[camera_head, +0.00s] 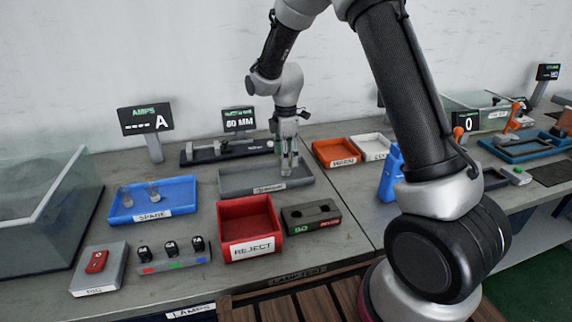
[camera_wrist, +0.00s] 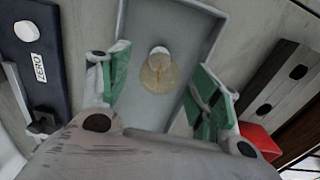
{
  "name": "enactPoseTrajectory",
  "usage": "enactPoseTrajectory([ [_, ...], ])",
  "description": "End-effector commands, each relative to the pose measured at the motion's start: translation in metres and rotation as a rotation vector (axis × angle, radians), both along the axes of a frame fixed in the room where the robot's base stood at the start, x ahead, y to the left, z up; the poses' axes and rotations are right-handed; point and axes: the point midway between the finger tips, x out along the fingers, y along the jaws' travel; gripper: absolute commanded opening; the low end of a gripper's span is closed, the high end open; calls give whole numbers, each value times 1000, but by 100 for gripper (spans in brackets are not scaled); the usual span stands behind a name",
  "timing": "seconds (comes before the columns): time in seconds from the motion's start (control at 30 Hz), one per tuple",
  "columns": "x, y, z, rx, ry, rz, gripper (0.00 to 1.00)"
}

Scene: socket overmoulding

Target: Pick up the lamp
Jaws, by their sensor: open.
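The lamp (camera_wrist: 158,74) is a bulb with an amber, clear-looking globe and a white end. It lies in the grey tray (camera_wrist: 200,18), between my gripper's two fingers in the wrist view and not touched by them there. My gripper (camera_wrist: 160,88) is open, with green pads on its fingers. In the head view my gripper (camera_head: 289,172) points down over the grey tray (camera_head: 235,181), and the lamp cannot be made out there. Two small clear-and-grey pieces (camera_head: 153,191) stand in the blue SPARE tray (camera_head: 180,208).
A red REJECT bin (camera_head: 248,228) and a dark block with two holes (camera_head: 311,217) stand in front of the grey tray. A dark measuring rail (camera_head: 226,151) lies behind it. Orange (camera_head: 335,152) and white (camera_head: 371,147) trays stand to the right. A glass-walled box (camera_head: 50,215) is at left.

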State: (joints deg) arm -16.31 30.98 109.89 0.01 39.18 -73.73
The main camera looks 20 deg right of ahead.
Motion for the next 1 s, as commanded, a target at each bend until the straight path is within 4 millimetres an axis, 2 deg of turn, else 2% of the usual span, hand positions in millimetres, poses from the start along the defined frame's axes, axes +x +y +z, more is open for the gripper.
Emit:
enactPoseTrajectory([
  [0.13, 0, 0, -17, 0, 0, 0, 63],
  [0.37, 1, 0, -19, 0, -1, 0, 63],
  [0.43, 1, 0, -19, 0, -1, -1, 56],
  [0.63, 1, 0, -19, 0, -1, -1, 20],
  [1.0, 1, 0, -14, 1, -3, -1, 18],
])
